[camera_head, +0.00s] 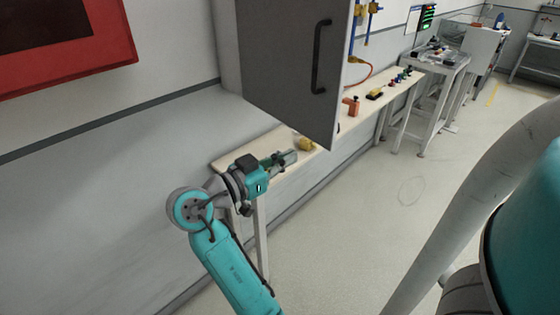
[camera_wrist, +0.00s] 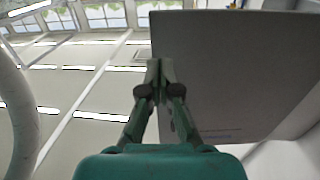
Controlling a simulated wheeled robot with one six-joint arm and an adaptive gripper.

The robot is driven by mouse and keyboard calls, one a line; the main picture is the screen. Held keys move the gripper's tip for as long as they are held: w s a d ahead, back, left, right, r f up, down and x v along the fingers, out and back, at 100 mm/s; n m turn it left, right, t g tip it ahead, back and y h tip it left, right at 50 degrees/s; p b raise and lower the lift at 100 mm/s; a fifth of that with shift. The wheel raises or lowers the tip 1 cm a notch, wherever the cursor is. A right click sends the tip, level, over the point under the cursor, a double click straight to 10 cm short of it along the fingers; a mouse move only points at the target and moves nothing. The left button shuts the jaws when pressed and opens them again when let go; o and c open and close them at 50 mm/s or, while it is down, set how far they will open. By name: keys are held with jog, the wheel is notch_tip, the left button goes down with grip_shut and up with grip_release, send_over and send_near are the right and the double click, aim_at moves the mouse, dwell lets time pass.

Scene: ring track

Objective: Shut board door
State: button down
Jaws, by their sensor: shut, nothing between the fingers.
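The grey board door (camera_head: 292,65) stands open, swung out from the wall cabinet, with a dark bar handle (camera_head: 321,57) on its face. In the wrist view the door (camera_wrist: 235,70) fills the right side as a dark flat panel. My gripper (camera_head: 292,157) is below the door's lower edge in the head view, over the narrow bench. In the wrist view my gripper (camera_wrist: 160,68) is shut and empty, its fingertips near the left edge of the door. I cannot tell whether they touch it. The cabinet's inside is mostly hidden behind the door.
A narrow wall bench (camera_head: 372,112) runs under the cabinet, with a yellow item (camera_head: 304,144), an orange item (camera_head: 351,106) and several small objects on it. A grey table (camera_head: 436,75) stands farther back. A red frame (camera_head: 60,45) hangs at left. The floor (camera_head: 400,190) at right is clear.

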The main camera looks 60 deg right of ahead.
aim_at(326, 138)
jog(key=x, duration=1)
jog(key=shift+d, duration=0.1)
